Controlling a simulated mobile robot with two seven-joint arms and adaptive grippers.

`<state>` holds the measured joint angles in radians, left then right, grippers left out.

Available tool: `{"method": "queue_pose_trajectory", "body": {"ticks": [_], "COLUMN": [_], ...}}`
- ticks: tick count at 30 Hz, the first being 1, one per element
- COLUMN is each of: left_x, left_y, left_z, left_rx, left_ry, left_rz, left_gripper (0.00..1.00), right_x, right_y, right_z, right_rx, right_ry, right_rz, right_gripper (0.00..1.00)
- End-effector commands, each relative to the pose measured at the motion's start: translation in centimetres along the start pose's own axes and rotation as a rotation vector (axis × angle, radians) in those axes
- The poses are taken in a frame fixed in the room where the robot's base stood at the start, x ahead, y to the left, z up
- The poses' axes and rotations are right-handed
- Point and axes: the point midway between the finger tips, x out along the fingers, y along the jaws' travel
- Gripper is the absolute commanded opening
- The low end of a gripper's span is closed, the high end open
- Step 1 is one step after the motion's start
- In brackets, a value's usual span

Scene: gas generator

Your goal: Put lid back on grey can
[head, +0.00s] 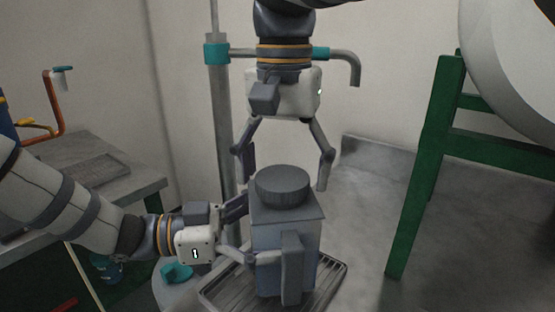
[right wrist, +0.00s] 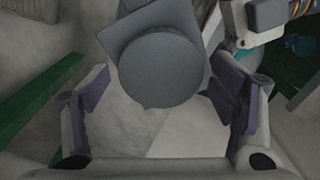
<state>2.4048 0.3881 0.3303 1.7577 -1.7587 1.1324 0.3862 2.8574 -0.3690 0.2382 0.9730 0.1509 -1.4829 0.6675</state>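The grey can (head: 267,248) stands upright on a metal grate, with a handle (head: 291,268) on its front. The round dark grey lid (head: 283,185) sits over the top of the can; I cannot tell whether it is seated. The lid shows large in the right wrist view (right wrist: 160,70). My right gripper (head: 284,182) comes down from above, open, its fingers apart on either side of the lid with gaps. My left gripper (head: 247,232) reaches the can's left side, one finger at its front and one partly hidden behind it, and appears closed on the body.
The grate (head: 328,276) lies under the can on a round stand. A grey pole (head: 221,120) with a bent pipe rises behind. A grey table (head: 90,165) is at left. A green frame (head: 425,165) stands at right under a large white rounded body (head: 515,60).

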Motion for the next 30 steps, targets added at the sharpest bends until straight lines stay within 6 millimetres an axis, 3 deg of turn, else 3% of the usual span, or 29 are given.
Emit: {"method": "queue_pose_trajectory", "body": {"ticks": [9, 21, 30], "left_x": [0.0, 0.0, 0.0], "left_y": [0.0, 0.0, 0.0], "left_z": [-0.1, -0.1, -0.1], "left_rx": [0.001, 0.001, 0.001], "left_ry": [0.001, 0.001, 0.001], "left_rz": [0.000, -0.001, -0.001], "left_gripper": [0.13, 0.13, 0.13], "right_x": [-0.3, -6.6, -7.5], "right_y": [-0.1, -0.2, 0.0], "right_z": [0.1, -0.1, 0.0], "right_rx": [-0.005, -0.003, -0.002], "right_ry": [0.002, 0.001, 0.000], "right_rz": [0.000, -0.002, 0.000], "right_gripper": [0.82, 0.82, 0.82]}}
